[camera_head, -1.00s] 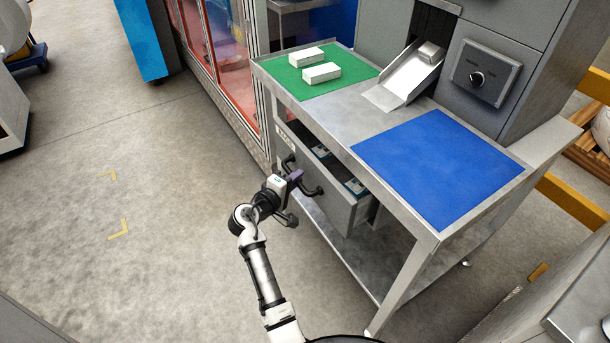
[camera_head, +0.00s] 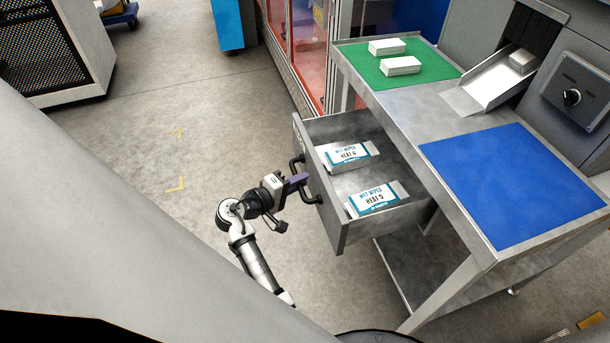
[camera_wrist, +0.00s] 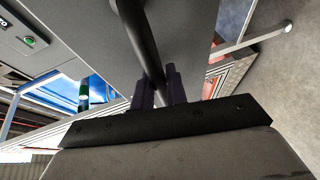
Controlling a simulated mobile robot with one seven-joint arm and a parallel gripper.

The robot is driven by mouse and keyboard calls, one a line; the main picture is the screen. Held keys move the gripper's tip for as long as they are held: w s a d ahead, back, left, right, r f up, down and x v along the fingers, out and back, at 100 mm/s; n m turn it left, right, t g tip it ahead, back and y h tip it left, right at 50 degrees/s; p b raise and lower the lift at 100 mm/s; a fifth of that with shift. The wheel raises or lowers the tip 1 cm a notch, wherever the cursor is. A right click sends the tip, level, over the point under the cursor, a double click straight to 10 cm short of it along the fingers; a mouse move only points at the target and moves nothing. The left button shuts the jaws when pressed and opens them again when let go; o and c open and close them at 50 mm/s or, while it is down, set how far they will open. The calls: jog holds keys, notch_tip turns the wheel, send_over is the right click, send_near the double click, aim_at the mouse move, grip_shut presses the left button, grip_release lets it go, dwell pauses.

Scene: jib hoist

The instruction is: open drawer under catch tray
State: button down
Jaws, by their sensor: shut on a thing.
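The grey drawer (camera_head: 338,222) under the table stands well open, pulled out toward my arm. Its dark bar handle (camera_head: 310,195) is on the front panel. My gripper (camera_head: 299,181) is shut on this handle. In the wrist view the handle (camera_wrist: 147,50) runs between the two fingers (camera_wrist: 160,88), with the drawer's grey front (camera_wrist: 185,30) behind it. Two white and blue wet wipes boxes, one marked HEAT 6 (camera_head: 347,156) and one marked HEAT 5 (camera_head: 376,199), lie inside the drawer. The catch tray (camera_head: 487,90) is a sloped metal chute above the tabletop, with a small box (camera_head: 523,62) on it.
The table bears a green mat (camera_head: 420,68) with two white boxes (camera_head: 401,65) and a blue mat (camera_head: 510,185). A lower shelf (camera_head: 425,280) lies beneath. A red-panelled glazed enclosure (camera_head: 305,50) stands behind the drawer. The floor to the left has open room.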

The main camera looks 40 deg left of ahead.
jog(key=c, duration=1.4)
grip_release()
jog(key=b+v, duration=0.2)
jog(key=v, duration=1.2)
jog(key=shift+w, duration=0.15)
